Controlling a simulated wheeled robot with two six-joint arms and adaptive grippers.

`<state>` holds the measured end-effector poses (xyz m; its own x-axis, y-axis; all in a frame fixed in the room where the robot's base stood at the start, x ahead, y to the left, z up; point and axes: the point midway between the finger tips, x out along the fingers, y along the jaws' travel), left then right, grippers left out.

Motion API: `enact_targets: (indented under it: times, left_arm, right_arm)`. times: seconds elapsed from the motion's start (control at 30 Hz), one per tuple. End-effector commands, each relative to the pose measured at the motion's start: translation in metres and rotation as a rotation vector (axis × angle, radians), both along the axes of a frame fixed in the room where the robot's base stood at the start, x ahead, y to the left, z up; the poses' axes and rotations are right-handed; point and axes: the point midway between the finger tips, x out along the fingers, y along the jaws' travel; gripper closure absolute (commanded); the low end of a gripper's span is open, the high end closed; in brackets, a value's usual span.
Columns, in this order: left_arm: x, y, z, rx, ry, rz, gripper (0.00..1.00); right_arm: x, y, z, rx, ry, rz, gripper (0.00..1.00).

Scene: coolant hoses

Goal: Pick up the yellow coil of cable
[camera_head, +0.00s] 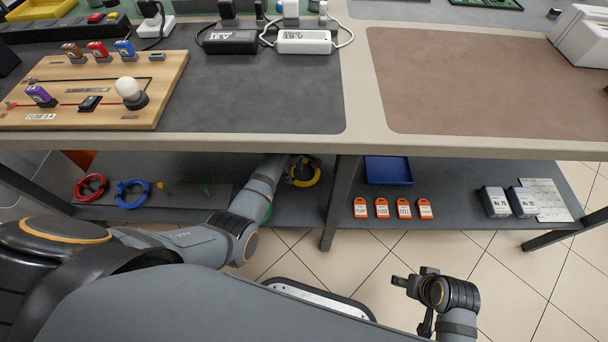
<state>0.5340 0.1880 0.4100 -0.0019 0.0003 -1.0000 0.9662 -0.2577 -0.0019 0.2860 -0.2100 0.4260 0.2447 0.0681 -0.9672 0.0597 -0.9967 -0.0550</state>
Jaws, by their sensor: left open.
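The yellow coil of cable (306,184) lies on the lower shelf under the workbench, left of the middle table leg. My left arm reaches in under the tabletop to it. My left gripper (301,165) is open at the coil, its dark fingers overlapping the coil's upper part. Whether the fingers touch the coil is hard to tell, as they are small and in shadow. My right gripper (413,290) is out over the floor in front of the shelf, away from the coil, with nothing visible in it.
A red coil (91,186) and a blue coil (132,193) lie farther left on the shelf. A green coil is mostly hidden behind my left arm. A blue tray (388,170) and several orange tags (382,208) lie right of the table leg (341,204). The tabletop edge overhangs the shelf.

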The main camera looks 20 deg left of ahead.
Motion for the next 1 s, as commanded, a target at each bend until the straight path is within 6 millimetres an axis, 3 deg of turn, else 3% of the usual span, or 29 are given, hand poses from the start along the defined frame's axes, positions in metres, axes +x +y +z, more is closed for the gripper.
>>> enact_targets:
  times: [0.17,0.3,0.4,0.7,0.77,1.0]
  left_arm:
    - [0.0,-0.001,-0.008,0.0,-0.001,0.0,0.52]
    - [0.001,-0.006,-0.036,-0.002,0.001,-0.002,0.52]
    - [0.002,-0.006,-0.049,-0.001,0.0,-0.001,0.52]
    - [0.002,-0.006,-0.053,0.0,-0.001,-0.001,0.52]
    - [0.002,-0.006,-0.053,0.0,-0.001,-0.001,0.57]
    - [0.001,-0.006,-0.053,0.0,-0.001,-0.001,0.9]
  right_arm:
    - [0.001,0.002,-0.006,0.007,-0.018,0.0,0.53]
    - [0.004,0.008,-0.029,0.036,-0.093,-0.007,0.53]
    - [0.007,0.011,-0.034,0.052,-0.143,-0.011,0.53]
    - [0.009,0.013,-0.034,0.06,-0.174,-0.015,0.53]
    - [0.009,0.013,-0.034,0.06,-0.174,-0.015,0.53]
    - [0.009,0.012,-0.034,0.06,-0.173,-0.015,0.53]
